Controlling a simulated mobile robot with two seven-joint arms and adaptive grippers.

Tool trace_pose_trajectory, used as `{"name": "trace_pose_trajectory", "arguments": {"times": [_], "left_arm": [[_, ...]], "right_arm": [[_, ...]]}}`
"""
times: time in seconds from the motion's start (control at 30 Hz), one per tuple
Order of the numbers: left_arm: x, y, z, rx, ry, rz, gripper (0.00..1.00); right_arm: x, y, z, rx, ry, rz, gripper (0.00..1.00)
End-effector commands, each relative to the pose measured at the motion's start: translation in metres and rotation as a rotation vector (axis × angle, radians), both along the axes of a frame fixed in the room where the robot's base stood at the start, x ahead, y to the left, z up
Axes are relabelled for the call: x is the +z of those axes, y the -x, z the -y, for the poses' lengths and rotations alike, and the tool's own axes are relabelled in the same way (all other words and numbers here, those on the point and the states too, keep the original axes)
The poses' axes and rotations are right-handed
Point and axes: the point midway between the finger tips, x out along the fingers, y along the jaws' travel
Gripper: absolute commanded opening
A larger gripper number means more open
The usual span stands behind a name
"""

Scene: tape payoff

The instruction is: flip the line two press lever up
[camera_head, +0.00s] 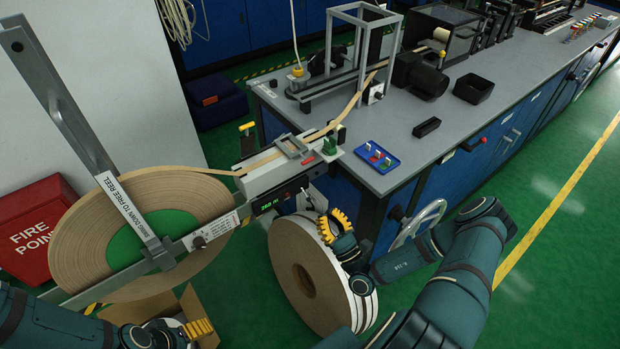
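A black lever with a red knob (482,141) sticks out from the front edge of the grey bench, to the right of the blue tray. No line label on it can be read, so I cannot tell whether it is the line two press lever. My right gripper (335,226), with yellow ribbed fingers, is in front of the tape head, at the top of a standing white roll. It is well left of and below the red knob; its finger gap is unclear. My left gripper (199,328) is low at the left by a cardboard box, partly hidden.
A large tan tape reel (85,222) with a swing-down arm stands at left. The white roll (292,262) stands on the floor. A blue tray (377,157) with small coloured parts and a black block (426,127) lie on the bench (440,168). A handwheel (428,218) is below.

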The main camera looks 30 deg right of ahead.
Motion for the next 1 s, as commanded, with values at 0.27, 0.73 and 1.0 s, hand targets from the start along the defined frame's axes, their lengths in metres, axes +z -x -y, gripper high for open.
{"name": "trace_pose_trajectory", "arguments": {"times": [0.27,0.73,1.0], "left_arm": [[-0.003,-0.001,0.000,0.001,0.000,0.002,0.77],[-0.012,-0.003,0.000,0.001,-0.001,0.006,0.77],[-0.014,-0.003,0.000,0.002,-0.001,0.007,0.77]], "right_arm": [[0.018,-0.026,-0.003,0.003,0.002,0.003,0.00],[0.074,-0.086,-0.007,0.003,0.002,0.002,0.00],[0.094,-0.090,-0.007,0.002,0.000,0.000,0.00]]}}
